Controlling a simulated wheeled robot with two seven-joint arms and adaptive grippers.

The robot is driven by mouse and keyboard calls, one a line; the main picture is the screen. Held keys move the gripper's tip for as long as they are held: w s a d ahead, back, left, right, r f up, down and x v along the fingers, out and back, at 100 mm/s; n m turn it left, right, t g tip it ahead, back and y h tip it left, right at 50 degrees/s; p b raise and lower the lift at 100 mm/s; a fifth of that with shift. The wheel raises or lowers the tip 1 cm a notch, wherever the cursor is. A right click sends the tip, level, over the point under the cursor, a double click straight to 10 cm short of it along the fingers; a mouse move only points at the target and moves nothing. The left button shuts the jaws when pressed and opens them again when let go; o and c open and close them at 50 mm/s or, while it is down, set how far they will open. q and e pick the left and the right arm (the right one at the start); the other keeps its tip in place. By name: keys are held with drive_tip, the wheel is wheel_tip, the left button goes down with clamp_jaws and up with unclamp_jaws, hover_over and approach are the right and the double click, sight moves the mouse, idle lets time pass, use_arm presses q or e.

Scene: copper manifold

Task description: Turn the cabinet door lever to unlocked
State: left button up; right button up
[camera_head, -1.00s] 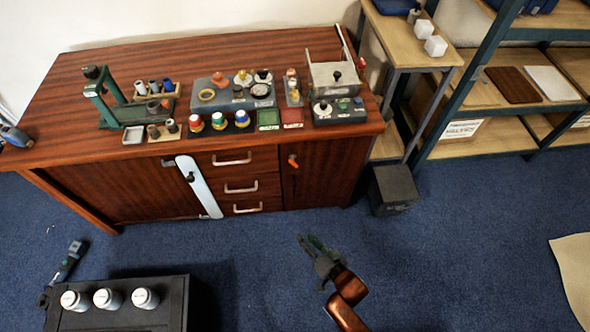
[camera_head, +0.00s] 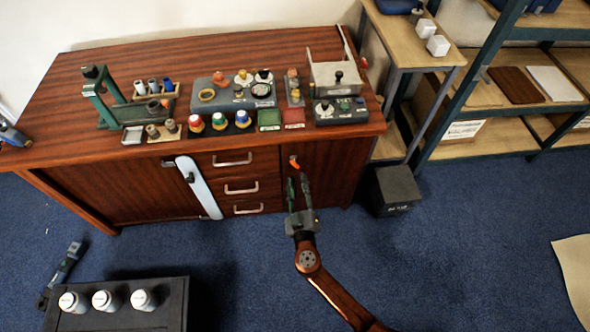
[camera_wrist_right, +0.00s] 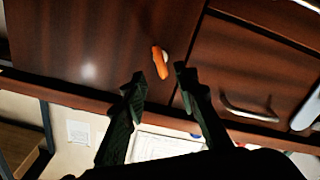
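The orange door lever (camera_head: 294,162) is on the right cabinet door (camera_head: 325,170), near its upper left edge. In the right wrist view the lever (camera_wrist_right: 160,62) is a short orange handle with a pale mount at its upper right, tilted slightly from the picture's vertical. My right gripper (camera_head: 298,180) is in front of the door, just below the lever in the head view. In the right wrist view its two dark fingers (camera_wrist_right: 160,74) are spread, with the lever just beyond and between their tips. No contact is visible.
Left of the lever are drawers with metal handles (camera_head: 242,187) and a white bar (camera_head: 199,188) on another door. The cabinet top (camera_head: 75,75) holds many small items. A dark box (camera_head: 394,188) stands right of the cabinet.

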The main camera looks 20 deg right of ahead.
sight(295, 166)
use_arm(q)
drive_tip(key=shift+w+d+f+t+b, duration=0.4)
drive_tip(key=shift+w+d+f, duration=0.2)
drive_tip(key=shift+w+f, duration=0.2)
use_arm(e)
drive_tip(key=shift+x, duration=2.75)
drive_tip(key=shift+c, duration=0.5)
clamp_jaws()
